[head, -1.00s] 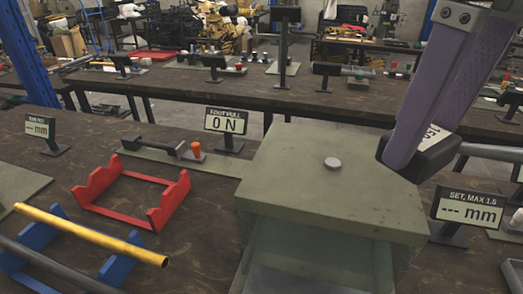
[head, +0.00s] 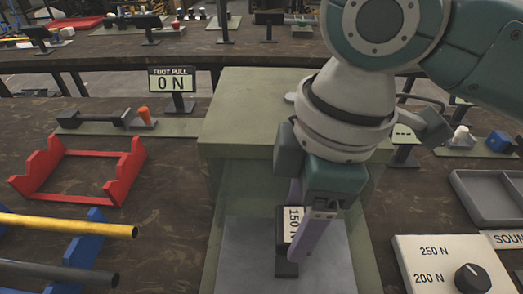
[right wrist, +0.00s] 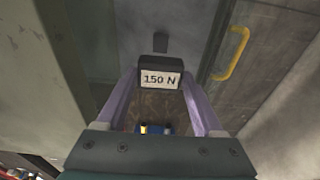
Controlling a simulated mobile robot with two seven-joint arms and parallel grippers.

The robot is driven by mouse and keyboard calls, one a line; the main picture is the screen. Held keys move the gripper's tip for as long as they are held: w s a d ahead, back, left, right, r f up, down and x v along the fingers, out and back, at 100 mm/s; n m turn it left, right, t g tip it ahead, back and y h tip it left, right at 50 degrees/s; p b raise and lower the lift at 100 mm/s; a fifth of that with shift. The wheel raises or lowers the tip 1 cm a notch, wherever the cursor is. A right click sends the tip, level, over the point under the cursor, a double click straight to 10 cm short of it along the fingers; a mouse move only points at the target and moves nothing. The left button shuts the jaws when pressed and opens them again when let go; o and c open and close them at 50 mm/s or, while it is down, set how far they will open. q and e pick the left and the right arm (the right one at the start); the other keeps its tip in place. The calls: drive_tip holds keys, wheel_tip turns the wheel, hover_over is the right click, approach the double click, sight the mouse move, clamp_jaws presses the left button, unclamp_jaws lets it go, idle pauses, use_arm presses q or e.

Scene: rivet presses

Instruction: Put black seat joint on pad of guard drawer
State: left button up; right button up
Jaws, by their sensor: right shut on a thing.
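My right gripper (head: 292,228), with purple fingers, is shut on the black seat joint (head: 287,268), a dark piece with a 150 N label. In the right wrist view the joint (right wrist: 160,70) sits between the two fingertips (right wrist: 160,84). In the head view it is over a flat grey plate (head: 240,262) in front of the green press housing (head: 240,112). This plate seems to be part of the guard drawer; its pad is not clearly distinguishable. I cannot tell whether the joint touches the plate. My left gripper is not in view.
A yellow handle (right wrist: 236,50) shows in the right wrist view. The red cradle (head: 80,175), yellow bar (head: 70,225) and blue supports (head: 90,248) lie left. A grey tray (head: 490,196) and dial box (head: 450,270) stand right. A FOOT PULL display (head: 172,80) stands behind.

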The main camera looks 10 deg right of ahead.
hover_over(285, 265)
drive_tip(key=f, duration=0.5)
drive_tip(key=shift+d+f+b, duration=0.25)
drive_tip(key=shift+f+b, duration=0.05)
drive_tip(key=shift+b, duration=0.1)
drive_tip(key=shift+f+b, duration=0.4)
drive_tip(key=shift+f, duration=1.4)
drive_tip(key=shift+f, duration=0.2)
drive_tip(key=o, duration=1.4)
drive_tip(key=shift+c, duration=0.2)
drive_tip(key=shift+r, duration=0.1)
